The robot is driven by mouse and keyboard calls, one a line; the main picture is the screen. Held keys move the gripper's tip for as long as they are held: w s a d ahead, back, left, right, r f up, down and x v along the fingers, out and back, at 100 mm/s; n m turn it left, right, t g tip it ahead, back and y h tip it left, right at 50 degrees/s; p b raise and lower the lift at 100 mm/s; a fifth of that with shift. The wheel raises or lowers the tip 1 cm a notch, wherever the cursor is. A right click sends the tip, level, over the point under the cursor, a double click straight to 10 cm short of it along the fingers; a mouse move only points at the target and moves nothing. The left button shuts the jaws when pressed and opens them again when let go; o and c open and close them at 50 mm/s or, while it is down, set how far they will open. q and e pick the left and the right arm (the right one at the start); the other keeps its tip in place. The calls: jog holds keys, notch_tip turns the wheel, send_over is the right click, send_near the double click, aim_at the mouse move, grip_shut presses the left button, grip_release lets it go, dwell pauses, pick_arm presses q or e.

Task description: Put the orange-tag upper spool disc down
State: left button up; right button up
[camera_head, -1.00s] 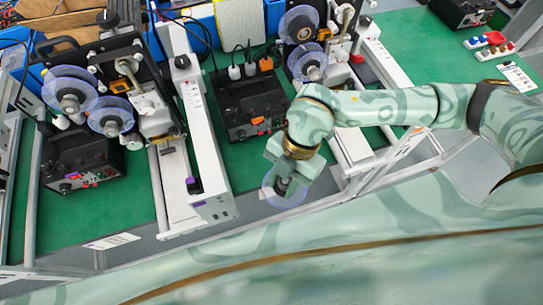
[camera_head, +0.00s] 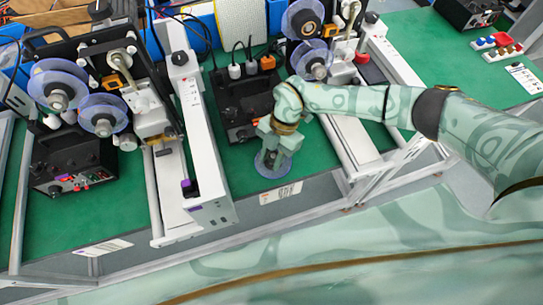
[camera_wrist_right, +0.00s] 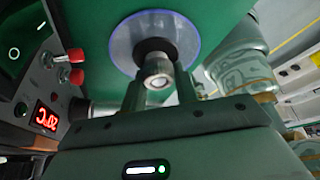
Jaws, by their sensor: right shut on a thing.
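A clear, blue-rimmed spool disc (camera_head: 270,174) with a dark hub is in my right gripper (camera_head: 271,157). The gripper points down and is shut on the hub. In the right wrist view the disc (camera_wrist_right: 124,44) lies beyond the fingertips, with the metal hub knob between the two fingers. The disc is at or just above the green mat (camera_head: 237,170), near its front edge; I cannot tell whether it touches. No orange tag shows on the disc itself. My left gripper is not in view.
A black control box (camera_head: 238,105) with an orange plug (camera_head: 267,62) stands behind the disc. A white rail unit (camera_head: 203,150) is to the left. Coder machines carry other clear discs, such as one upper left (camera_head: 58,82) and one upper right (camera_head: 303,18). A printed label (camera_head: 281,193) is in front.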

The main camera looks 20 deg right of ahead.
jog(key=o, duration=1.1)
jog(key=shift+c, duration=0.2)
jog(key=p+v, duration=0.1)
jog(key=v, duration=1.1)
